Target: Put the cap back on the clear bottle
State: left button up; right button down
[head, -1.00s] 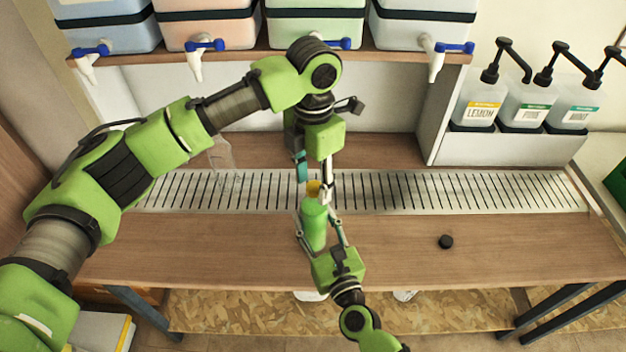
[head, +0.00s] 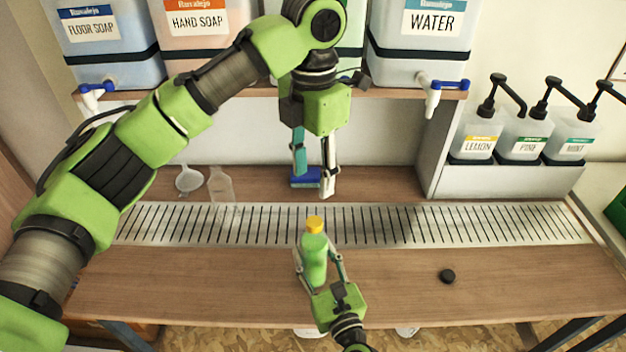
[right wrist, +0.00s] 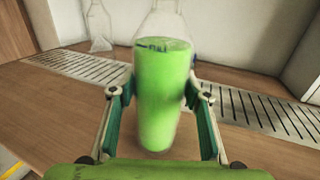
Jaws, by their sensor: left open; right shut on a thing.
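A clear bottle filled with green (head: 314,260) stands at the front middle of the bench, with a yellow-orange cap (head: 314,223) on its top. My right gripper (head: 317,252) is shut around this bottle's body. The right wrist view shows the green bottle (right wrist: 164,95) between the fingers, its top cut off by the frame. My left gripper (head: 313,181) is open and empty, above and behind the cap, apart from it. An empty clear bottle (head: 221,187) stands at the back left; its neck shows no cap. A small round black cap (head: 447,276) lies on the bench at the right.
A slotted drain grate (head: 400,225) crosses the bench. A funnel (head: 188,180) stands beside the empty bottle, and a blue block (head: 305,180) lies behind my left gripper. Drums with taps, including the water drum (head: 425,45), line the shelf above. Pump bottles (head: 480,130) stand at right.

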jog(key=c, duration=1.1)
grip_release()
jog(key=shift+o, duration=0.2)
jog(key=v, duration=1.2)
